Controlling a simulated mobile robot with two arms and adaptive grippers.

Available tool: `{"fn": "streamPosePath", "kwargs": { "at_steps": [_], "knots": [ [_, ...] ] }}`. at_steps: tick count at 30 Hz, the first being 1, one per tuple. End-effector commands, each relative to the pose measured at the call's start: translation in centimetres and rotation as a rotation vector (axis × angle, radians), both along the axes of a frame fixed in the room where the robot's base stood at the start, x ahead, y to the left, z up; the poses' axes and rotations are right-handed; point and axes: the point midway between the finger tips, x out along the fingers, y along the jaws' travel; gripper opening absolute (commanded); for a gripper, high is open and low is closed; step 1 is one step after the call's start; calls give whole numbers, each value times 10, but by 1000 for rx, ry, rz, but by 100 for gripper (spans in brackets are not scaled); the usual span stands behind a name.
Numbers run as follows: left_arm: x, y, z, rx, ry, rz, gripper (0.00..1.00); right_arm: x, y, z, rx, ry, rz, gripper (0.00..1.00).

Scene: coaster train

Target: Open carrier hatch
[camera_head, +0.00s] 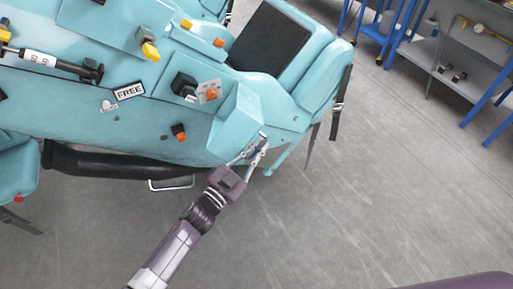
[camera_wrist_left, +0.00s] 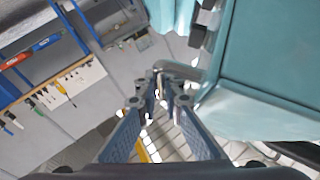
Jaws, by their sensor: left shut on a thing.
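The carrier is a large teal machine body (camera_head: 60,105) across the upper left of the head view. A boxy teal hatch panel (camera_head: 236,118) stands at its near right end. It also shows as a broad teal panel on the right of the left wrist view (camera_wrist_left: 275,50). My left gripper (camera_head: 258,145) is at the near right edge of this panel. In the left wrist view my left gripper (camera_wrist_left: 160,88) has its fingertips closed together on a grey bar-like handle (camera_wrist_left: 185,70) beside the panel. The fingers partly hide the handle. My right gripper is not in view.
An orange-topped switch (camera_head: 211,94), a black and orange control (camera_head: 179,132) and a FREE sign (camera_head: 129,91) are on the carrier. A dark seat pad (camera_head: 268,40) lies behind. A blue-legged workbench (camera_head: 470,55) stands upper right. The grey floor (camera_head: 370,190) is clear.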

Motion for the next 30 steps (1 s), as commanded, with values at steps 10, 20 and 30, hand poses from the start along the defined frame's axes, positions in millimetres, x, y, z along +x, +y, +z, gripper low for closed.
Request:
{"fn": "streamPosePath", "kwargs": {
  "at_steps": [10,20,30],
  "knots": [
    [-4,-5,-7,4,3,-18,0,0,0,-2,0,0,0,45],
    [-4,-5,-7,8,2,-19,16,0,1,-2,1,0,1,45],
    [-3,-5,-7,10,-1,-17,16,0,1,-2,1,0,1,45]
  ]
}}
